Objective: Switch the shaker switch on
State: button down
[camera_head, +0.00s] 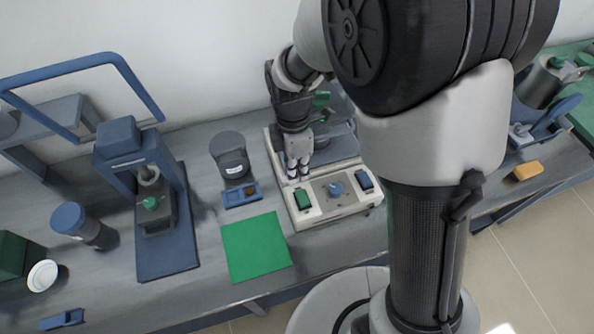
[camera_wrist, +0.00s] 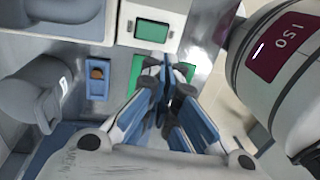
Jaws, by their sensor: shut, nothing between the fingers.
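The shaker (camera_head: 335,208) is a beige unit on the bench with a sloped front panel. My gripper (camera_head: 298,175) is shut and empty, pointing down over the shaker's left part, just behind the green switch in the head view. In the wrist view the green switch (camera_wrist: 152,29) shows beyond my fingertips (camera_wrist: 160,70). I cannot tell whether the fingers touch the shaker or which way the switch is tilted.
A blue press (camera_head: 125,160) is farther left. An orange block (camera_head: 527,170) lies at right.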

aim_at(299, 204)
jog(key=f+b, duration=0.1)
jog(key=f, duration=0.2)
jog(key=s+f+b, duration=0.1)
jog(key=f, duration=0.3)
jog(key=f+b, duration=0.1)
jog(key=f, duration=0.2)
jog(key=shift+s+d+f, duration=0.15)
jog(key=shift+d+f, duration=0.05)
